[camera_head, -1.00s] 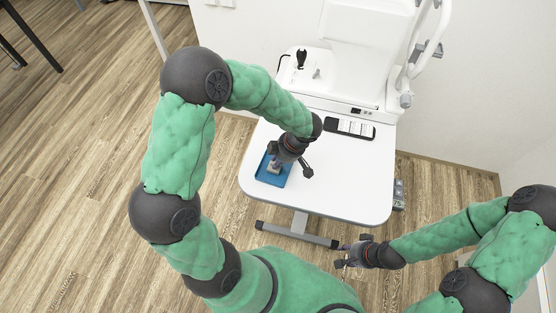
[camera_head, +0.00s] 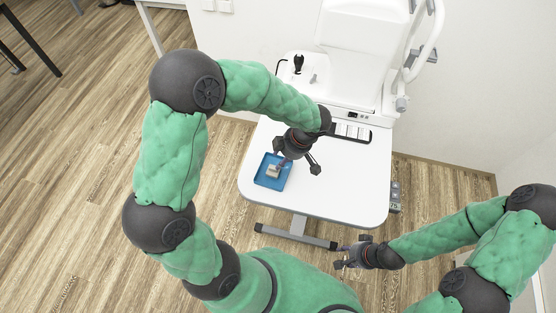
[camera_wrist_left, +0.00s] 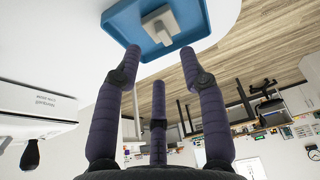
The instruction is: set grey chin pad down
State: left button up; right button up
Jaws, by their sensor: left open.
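The grey chin pad (camera_head: 273,171) lies in the blue tray (camera_head: 262,181) at the left front of the white table. In the left wrist view the pad (camera_wrist_left: 166,24) shows pale grey inside the tray (camera_wrist_left: 130,27), near the top edge. My left gripper (camera_head: 297,168) is open and empty, above and to the right of the pad. Its three dark fingers (camera_wrist_left: 160,62) are spread and apart from the pad in the left wrist view. My right gripper (camera_head: 343,257) is low, in front of the table; its fingers are too small to judge.
A white instrument (camera_head: 360,40) stands at the back of the table (camera_head: 330,180). A joystick (camera_head: 299,62) is at its left. A black tray with white pieces (camera_head: 352,131) lies before it. The table's middle and right front are clear.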

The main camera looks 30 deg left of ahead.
pick_arm(q)
jog(key=p+v, duration=0.1)
jog(key=v, duration=0.5)
jog(key=shift+f, duration=0.15)
